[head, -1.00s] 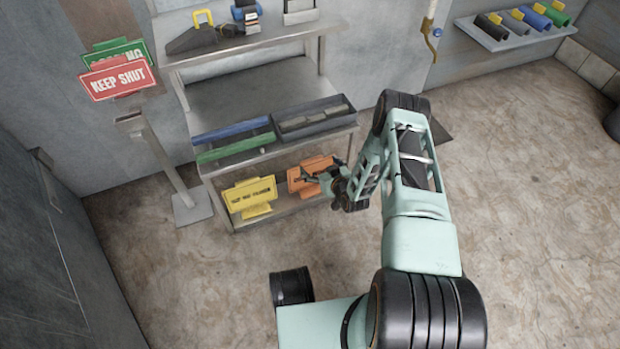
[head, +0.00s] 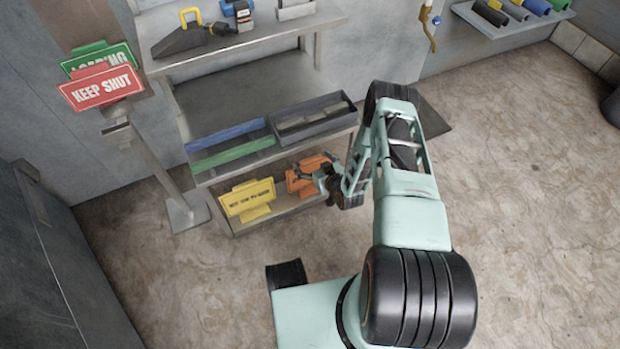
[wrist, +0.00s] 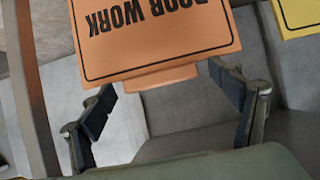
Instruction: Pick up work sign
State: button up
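The orange work sign (head: 296,183) stands on the lower shelf of the rack, right of the yellow sign (head: 248,201). In the wrist view the work sign (wrist: 155,35) shows upside-down "DOOR WORK" lettering, with an orange tab at its near edge. My gripper (wrist: 162,80) is open, its dark fingertips apart on either side of that tab. I cannot tell whether they touch it. In the head view my gripper (head: 312,176) is at the sign's right side and hides part of it.
The metal rack (head: 205,178) holds blue and green bars and a dark tray (head: 313,120) just above the signs. A post with a red "KEEP SHUT" sign (head: 102,88) and a green sign stands to the left. Open floor (head: 530,220) lies to the right.

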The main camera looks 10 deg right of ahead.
jog(key=c, duration=1.5)
jog(key=shift+c, duration=1.1)
jog(key=shift+w+r, duration=0.1)
jog(key=shift+r, duration=0.05)
